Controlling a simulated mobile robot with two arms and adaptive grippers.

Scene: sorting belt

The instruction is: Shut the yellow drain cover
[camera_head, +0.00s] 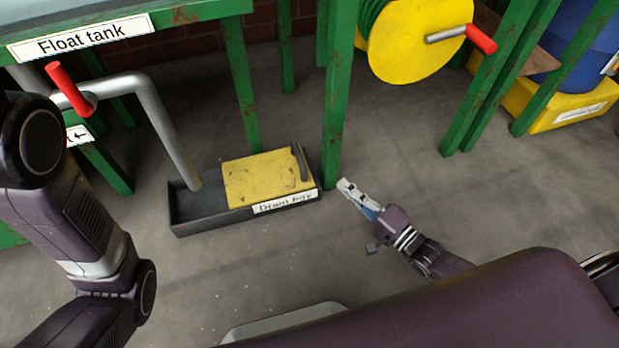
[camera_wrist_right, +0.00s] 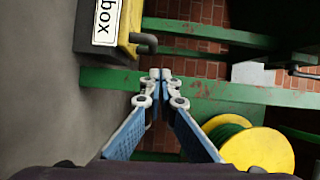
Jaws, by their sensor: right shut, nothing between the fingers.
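The yellow drain cover (camera_head: 265,177) is a scuffed flat plate over the right part of the dark drain box (camera_head: 192,208) on the floor. The box's left part is uncovered, and a grey pipe ends over it. A dark handle (camera_head: 300,161) stands at the cover's right end. In the right wrist view the cover (camera_wrist_right: 130,20) and its handle (camera_wrist_right: 145,43) show at upper left. My right gripper (camera_head: 344,185) is shut and empty, just right of the box, apart from it. Its closed fingertips (camera_wrist_right: 160,76) show in the wrist view. My left gripper is out of view.
A green post (camera_head: 335,110) stands between the box's right end and my right gripper. A yellow hose reel (camera_head: 408,40) with a red-handled crank is above right. A red-handled pipe (camera_head: 150,105) comes down at left. Floor in front of the box is clear.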

